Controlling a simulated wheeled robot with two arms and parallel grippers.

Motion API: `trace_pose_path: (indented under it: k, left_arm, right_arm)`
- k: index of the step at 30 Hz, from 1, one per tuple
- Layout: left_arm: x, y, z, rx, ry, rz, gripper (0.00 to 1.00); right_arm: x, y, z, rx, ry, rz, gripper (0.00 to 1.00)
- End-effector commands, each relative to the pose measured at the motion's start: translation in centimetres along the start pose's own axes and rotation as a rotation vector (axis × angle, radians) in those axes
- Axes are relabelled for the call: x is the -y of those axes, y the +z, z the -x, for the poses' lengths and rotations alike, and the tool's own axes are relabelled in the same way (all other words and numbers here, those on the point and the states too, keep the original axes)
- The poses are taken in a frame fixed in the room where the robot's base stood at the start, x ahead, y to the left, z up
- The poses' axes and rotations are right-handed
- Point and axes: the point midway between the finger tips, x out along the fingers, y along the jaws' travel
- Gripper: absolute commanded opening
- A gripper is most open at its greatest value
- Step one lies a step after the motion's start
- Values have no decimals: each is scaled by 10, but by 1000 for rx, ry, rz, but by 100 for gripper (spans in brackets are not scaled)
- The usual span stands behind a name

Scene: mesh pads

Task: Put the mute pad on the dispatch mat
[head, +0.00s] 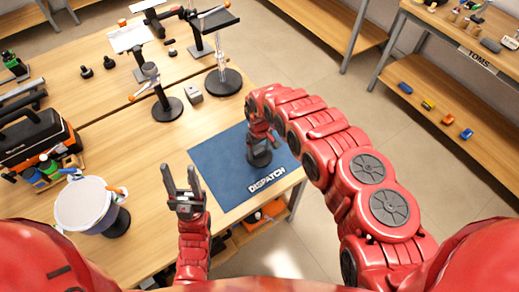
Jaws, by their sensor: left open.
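The blue dispatch mat (220,170) lies at the table's right front edge, with white lettering. My right arm reaches over it from the right. My left gripper (182,170) is open and empty, fingers pointing up the picture, left of the mat.
A white round drum pad (84,204) on a stand is at the left front. Black stands (168,108) and (223,82) another stand are behind the mat. A black toolbox (35,138) is at far left. Bare table lies left of the mat.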

Motion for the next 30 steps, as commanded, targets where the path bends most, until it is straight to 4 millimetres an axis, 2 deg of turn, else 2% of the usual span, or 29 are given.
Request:
trace_pose_path:
  k: [9,12,16,21,30]
  left_arm:
    - [0,0,0,0,0,0,50]
    - [0,-1,-6,0,0,0,50]
    - [0,0,1,0,0,0,50]
    - [0,2,9,0,0,0,50]
    - [-1,4,23,0,0,0,50]
  right_arm:
    - [0,0,0,0,0,0,91]
    - [0,0,6,0,0,0,91]
    - [1,0,11,1,-2,1,91]
    - [-1,0,31,0,2,0,91]
    - [-1,0,80,-2,4,0,91]
